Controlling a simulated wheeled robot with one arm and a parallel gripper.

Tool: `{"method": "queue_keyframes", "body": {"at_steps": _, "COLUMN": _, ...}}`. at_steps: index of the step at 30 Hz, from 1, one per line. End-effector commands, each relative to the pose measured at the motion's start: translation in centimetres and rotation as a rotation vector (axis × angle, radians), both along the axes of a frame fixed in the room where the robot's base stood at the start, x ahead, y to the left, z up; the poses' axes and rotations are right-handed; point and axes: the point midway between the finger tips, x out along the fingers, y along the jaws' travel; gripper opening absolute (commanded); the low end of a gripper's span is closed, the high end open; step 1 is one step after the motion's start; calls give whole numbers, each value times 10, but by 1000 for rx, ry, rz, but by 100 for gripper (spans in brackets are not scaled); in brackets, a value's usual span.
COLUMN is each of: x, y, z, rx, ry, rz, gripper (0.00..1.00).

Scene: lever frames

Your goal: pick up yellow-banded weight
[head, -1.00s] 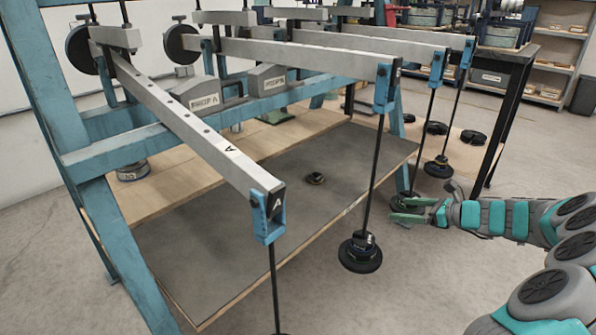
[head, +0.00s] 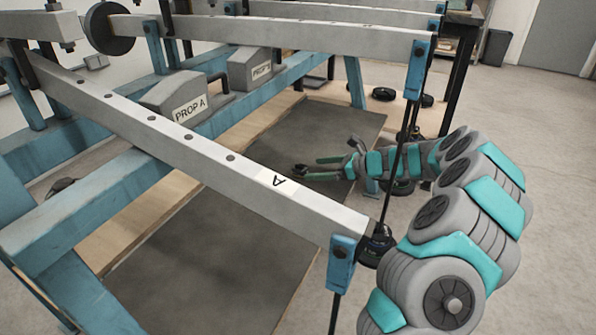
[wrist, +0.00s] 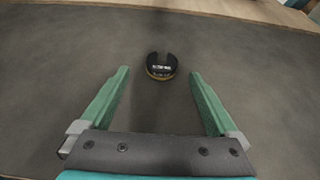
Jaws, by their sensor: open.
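The yellow-banded weight (wrist: 161,67) is a small black slotted disc with a thin yellow band near its base and pale lettering. It lies on the grey mat (wrist: 60,55), its slot facing away in the wrist view. My gripper (wrist: 160,74) is open, with its two green fingers spread to either side of the line to the weight. The weight appears just beyond or level with the fingertips, and I see no contact. In the head view my gripper (head: 310,168) reaches in low over the mat from the right. I cannot make out the weight there.
The long grey beam marked A (head: 200,150) crosses in front of my gripper in the head view. Blue hangers (head: 343,255) with black rods hang from the beam ends, close to my arm. Blocks marked PROP A (head: 180,100) rest on the blue frame. Dark discs (head: 384,94) lie behind.

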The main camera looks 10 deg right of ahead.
Motion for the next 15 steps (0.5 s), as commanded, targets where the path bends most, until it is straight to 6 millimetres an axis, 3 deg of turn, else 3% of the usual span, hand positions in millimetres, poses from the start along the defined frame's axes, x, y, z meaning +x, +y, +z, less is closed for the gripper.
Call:
{"method": "queue_keyframes", "body": {"at_steps": 10, "x": 25, "y": 31, "z": -16, "rx": 1, "ry": 1, "rz": 3, "gripper": 96}}
{"method": "queue_keyframes", "body": {"at_steps": 15, "x": 30, "y": 37, "z": -19, "rx": 1, "ry": -1, "rz": 0, "gripper": 96}}
